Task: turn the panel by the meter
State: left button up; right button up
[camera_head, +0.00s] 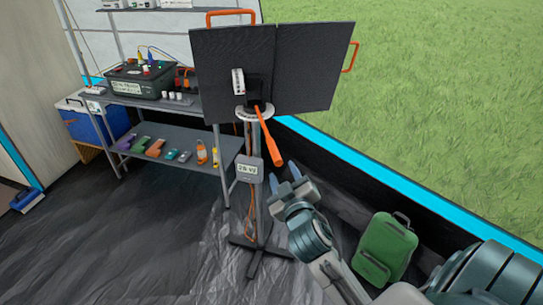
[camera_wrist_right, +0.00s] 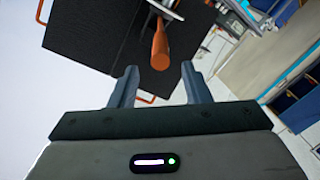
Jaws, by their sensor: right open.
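The black two-leaf panel (camera_head: 306,65) stands on a post with orange handles at its edges. It fills the upper left of the right wrist view (camera_wrist_right: 98,45). My right gripper (camera_head: 285,171) is open and empty, just below the lever's free end. In the right wrist view the lever (camera_wrist_right: 160,46) points toward the gap between the fingers. My left gripper is not in view.
A grey shelf rack (camera_head: 190,148) at left holds a black box with cables (camera_head: 140,82) and several small coloured items. A blue cooler (camera_head: 92,122) stands beside it. A green backpack (camera_head: 385,248) is at the lower right.

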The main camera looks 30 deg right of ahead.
aim_at(276, 157)
jog(key=p+x, duration=0.1)
jog(key=x, duration=0.7)
jog(key=shift+w+f, duration=0.1)
jog(key=shift+w, duration=0.05)
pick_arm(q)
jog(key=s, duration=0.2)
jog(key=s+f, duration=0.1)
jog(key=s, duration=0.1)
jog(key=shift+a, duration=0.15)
pick_arm(e)
grip_shut()
